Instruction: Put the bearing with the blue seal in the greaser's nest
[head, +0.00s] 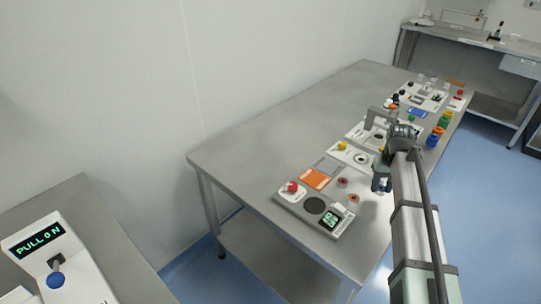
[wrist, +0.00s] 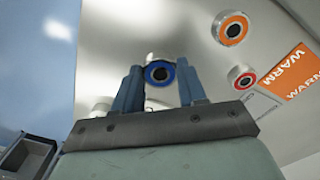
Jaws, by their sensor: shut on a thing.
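The bearing with the blue seal (wrist: 148,73) is in the wrist view, its ring facing the camera. My gripper (wrist: 159,70) is shut on it, one blue finger on each side. In the head view my gripper (head: 381,183) is over the near right edge of the long table, and the bearing cannot be made out there. A white plate with a yellow knob and a dark ring (head: 361,158) lies on the table; I cannot tell whether it is the greaser. A press-like device (head: 372,120) stands behind it, partly hidden by my arm.
A bearing with an orange seal (wrist: 231,28) and one with a red seal (wrist: 244,80) lie near an orange WARM card (wrist: 285,75). A grey unit with a display (head: 331,218) is at the near end. Bottles (head: 435,137) stand along the right edge. The table's left side (head: 270,125) is clear.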

